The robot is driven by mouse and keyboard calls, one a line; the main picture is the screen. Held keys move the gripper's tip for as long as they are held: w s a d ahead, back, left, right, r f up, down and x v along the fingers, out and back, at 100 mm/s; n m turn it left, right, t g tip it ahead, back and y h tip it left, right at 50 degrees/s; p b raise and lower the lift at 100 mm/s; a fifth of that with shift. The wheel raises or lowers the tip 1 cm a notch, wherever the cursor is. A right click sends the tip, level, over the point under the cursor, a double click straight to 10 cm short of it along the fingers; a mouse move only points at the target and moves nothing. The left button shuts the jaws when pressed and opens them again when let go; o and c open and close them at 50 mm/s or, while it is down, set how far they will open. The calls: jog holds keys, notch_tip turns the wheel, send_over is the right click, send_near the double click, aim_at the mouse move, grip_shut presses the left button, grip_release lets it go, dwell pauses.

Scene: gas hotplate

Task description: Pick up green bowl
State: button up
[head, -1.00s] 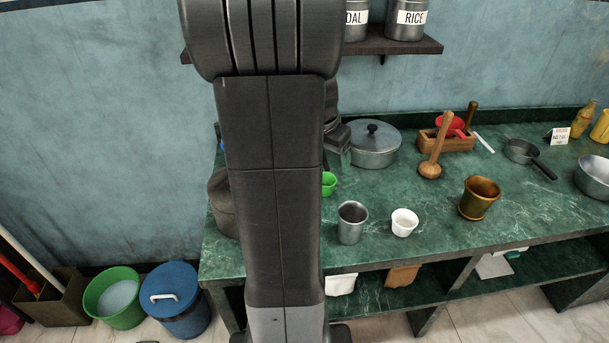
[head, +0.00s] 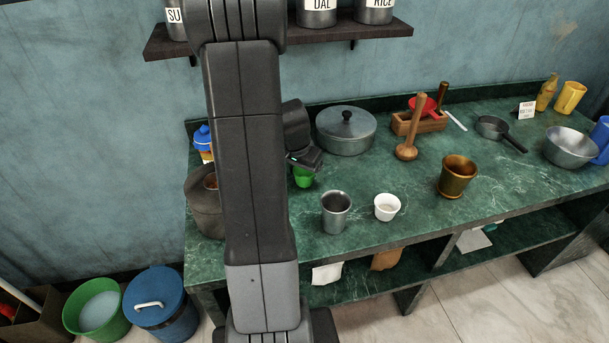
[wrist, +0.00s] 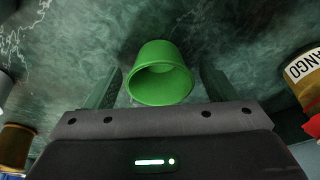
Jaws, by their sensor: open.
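The green bowl (head: 304,177) stands on the green marble counter, partly hidden by my gripper in the head view. In the wrist view the bowl (wrist: 161,74) is in the middle, its mouth facing the camera. My gripper (wrist: 160,88) is open, with one finger on each side of the bowl and a gap at both sides. In the head view my gripper (head: 303,163) is at the bowl's upper part. I cannot tell whether it touches the bowl.
A lidded pot (head: 346,135) stands behind, right of the bowl. A steel cup (head: 336,213) and a white cup (head: 387,207) stand in front. A dark pot (head: 204,205) is at the left. A mango-labelled container (wrist: 304,72) is at the wrist view's right edge.

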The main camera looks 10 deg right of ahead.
jog(key=shift+w+f, duration=0.1)
jog(key=shift+f, duration=0.35)
jog(key=c, duration=1.1)
jog(key=shift+o, duration=0.2)
jog(key=shift+r, duration=0.1)
